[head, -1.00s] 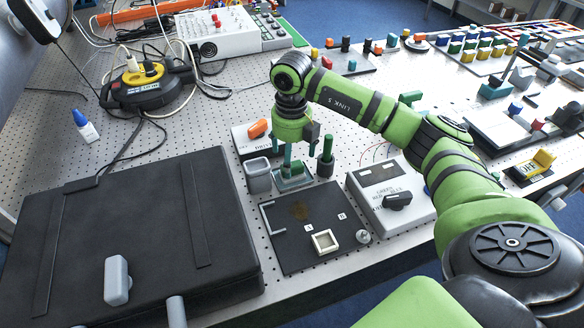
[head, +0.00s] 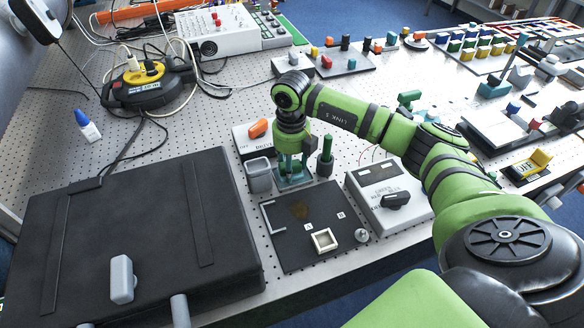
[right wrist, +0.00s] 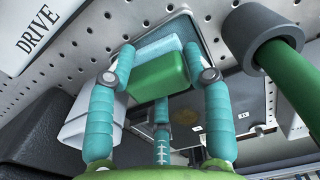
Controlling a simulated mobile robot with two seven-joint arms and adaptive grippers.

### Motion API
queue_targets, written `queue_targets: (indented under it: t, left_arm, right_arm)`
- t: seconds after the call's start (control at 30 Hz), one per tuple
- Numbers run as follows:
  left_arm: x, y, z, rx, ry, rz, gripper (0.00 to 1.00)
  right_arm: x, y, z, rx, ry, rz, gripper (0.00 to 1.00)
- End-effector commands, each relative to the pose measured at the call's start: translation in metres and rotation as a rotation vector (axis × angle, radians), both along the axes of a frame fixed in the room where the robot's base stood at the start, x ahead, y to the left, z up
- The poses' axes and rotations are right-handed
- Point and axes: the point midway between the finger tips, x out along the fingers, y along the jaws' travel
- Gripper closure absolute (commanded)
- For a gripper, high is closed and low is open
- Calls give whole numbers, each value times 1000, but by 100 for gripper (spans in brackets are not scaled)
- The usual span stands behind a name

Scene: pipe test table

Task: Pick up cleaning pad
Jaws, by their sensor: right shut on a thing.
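The cleaning pad (right wrist: 160,76) is a green block with a pale blue layer, seen in the right wrist view between my fingers. My right gripper (right wrist: 158,82) is shut on it, with one teal finger at each side and a third finger below in the picture. The pad is at a shallow grey-teal tray (right wrist: 203,48); I cannot tell if it touches the tray. In the head view my right gripper (head: 291,176) points down at this tray (head: 304,181), and its fingers mostly hide the pad. My left gripper is not in view.
A grey cup (head: 259,176) stands close left of the gripper, and a green-handled tool in a dark holder (head: 326,164) close right. A dark board with a white square frame (head: 324,241) lies in front. A switch box (head: 390,195) and black case (head: 135,235) flank it.

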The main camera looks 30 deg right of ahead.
Motion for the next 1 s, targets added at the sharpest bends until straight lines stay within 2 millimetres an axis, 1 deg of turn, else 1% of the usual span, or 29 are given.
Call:
queue_targets:
  t: [0.07,0.17,0.27,0.4,0.5,0.6,0.73,0.97,1.0]
  left_arm:
    - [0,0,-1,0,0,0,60]
    - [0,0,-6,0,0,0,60]
    - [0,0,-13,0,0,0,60]
    - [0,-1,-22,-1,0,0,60]
    - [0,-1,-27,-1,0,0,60]
    - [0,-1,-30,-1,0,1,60]
    - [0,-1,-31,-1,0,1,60]
    - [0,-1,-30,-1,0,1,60]
    - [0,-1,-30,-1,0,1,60]
  right_arm:
    - [0,0,1,-1,1,0,81]
    - [1,0,10,-1,-2,-1,81]
    - [1,0,28,-1,-6,0,81]
    - [1,0,57,0,-5,0,81]
    - [0,0,76,-1,-3,1,81]
    - [1,0,89,0,-2,0,81]
    - [0,0,98,0,1,0,81]
    - [0,0,100,0,2,0,81]
    - [0,0,100,0,2,0,57]
